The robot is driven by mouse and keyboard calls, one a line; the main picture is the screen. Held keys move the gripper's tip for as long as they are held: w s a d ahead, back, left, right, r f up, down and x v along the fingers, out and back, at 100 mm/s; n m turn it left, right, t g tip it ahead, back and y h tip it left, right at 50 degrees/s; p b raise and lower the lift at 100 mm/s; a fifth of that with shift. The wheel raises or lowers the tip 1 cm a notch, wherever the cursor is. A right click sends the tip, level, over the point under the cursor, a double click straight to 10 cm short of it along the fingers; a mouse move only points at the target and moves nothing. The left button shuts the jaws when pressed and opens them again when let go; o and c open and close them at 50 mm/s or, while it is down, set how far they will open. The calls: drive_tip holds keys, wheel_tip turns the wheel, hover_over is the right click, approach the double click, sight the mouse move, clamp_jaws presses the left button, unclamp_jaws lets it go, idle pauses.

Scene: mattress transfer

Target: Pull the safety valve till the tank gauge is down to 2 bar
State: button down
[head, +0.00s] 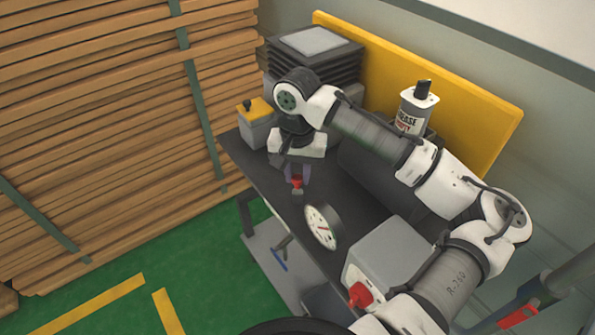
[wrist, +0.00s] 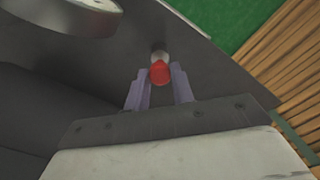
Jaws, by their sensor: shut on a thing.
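The safety valve (head: 297,184) is a small red-capped fitting with a pale metal end. It also shows in the wrist view (wrist: 160,72), between my fingertips. My gripper (head: 297,176) points down and is shut on the valve, with one purple-grey finger on each side of the red cap in the wrist view (wrist: 161,71). The tank gauge (head: 321,227) has a round white dial and a dark rim, in front of the valve. Its needle is too small to read surely. The dark tank (head: 365,178) lies behind, partly hidden by my arm.
A grey box with a red knob (head: 360,295) stands at the near right. A yellow-topped box (head: 257,110) and a white grease can (head: 414,107) stand farther back. Stacked planks (head: 110,120) fill the left. Green floor (head: 120,310) is open at the lower left.

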sight(297, 177)
drive_tip(key=c, duration=1.2)
unclamp_jaws()
wheel_tip(297, 177, up, 14)
drive_tip(key=shift+f+b, duration=0.1)
drive_tip(key=shift+b, duration=0.8)
